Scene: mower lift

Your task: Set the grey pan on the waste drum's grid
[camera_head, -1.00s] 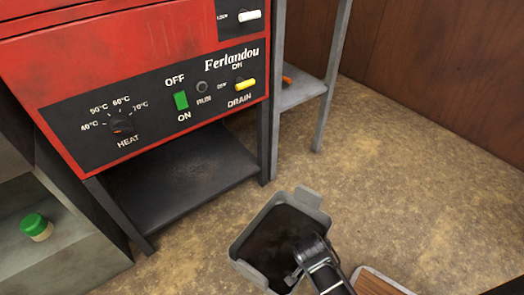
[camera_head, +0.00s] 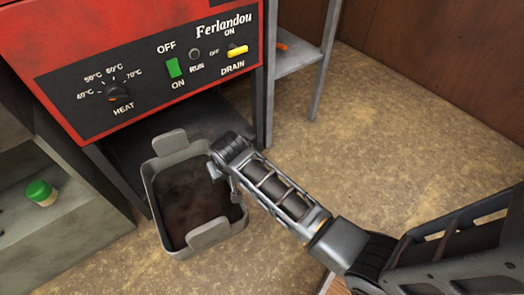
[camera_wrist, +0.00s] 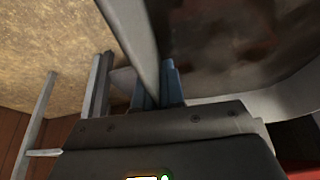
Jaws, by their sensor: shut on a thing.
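The grey pan (camera_head: 209,234) is a deep rectangular pan with a raised tab on its far and near sides and dark, dirty residue inside. It is in the head view, left of centre, in front of the machine's dark lower shelf. My gripper (camera_head: 222,178) is shut on the pan's right wall, its fingers partly hidden by my wrist. In the wrist view my gripper (camera_wrist: 157,88) has a finger on each side of the wall of the pan (camera_wrist: 132,30), with the stained inside to the right. I cannot make out the waste drum or its grid.
A red machine (camera_head: 70,40) with a control panel stands at the back left over a dark shelf (camera_head: 125,150). A green-capped jar (camera_head: 41,192) sits in a grey cabinet at left. A grey metal stand (camera_head: 297,58) is behind. Brown floor at right is clear.

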